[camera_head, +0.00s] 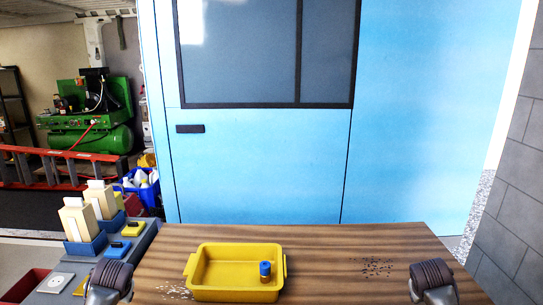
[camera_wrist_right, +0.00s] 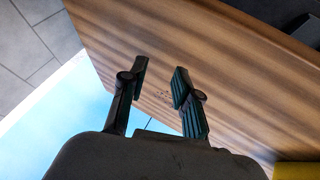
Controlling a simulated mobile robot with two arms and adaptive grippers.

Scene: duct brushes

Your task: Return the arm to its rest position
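The lower ends of my two arms show at the bottom left and bottom right of the head view, as dark ribbed parts on grey links. No gripper fingers show there. In the right wrist view my right gripper (camera_wrist_right: 160,82) is open, with a clear gap between its two fingers and nothing held. It is above the wooden table (camera_head: 335,270). My left gripper's fingers are out of view.
A yellow tray (camera_head: 199,272) on the table holds a small blue-topped cylinder (camera_head: 265,270). Dark specks (camera_head: 377,266) lie at right, pale specks (camera_head: 174,291) at left. A grey side surface (camera_head: 140,243) bears cartons in blue holders (camera_head: 80,220). A blue panel (camera_head: 260,165) stands behind.

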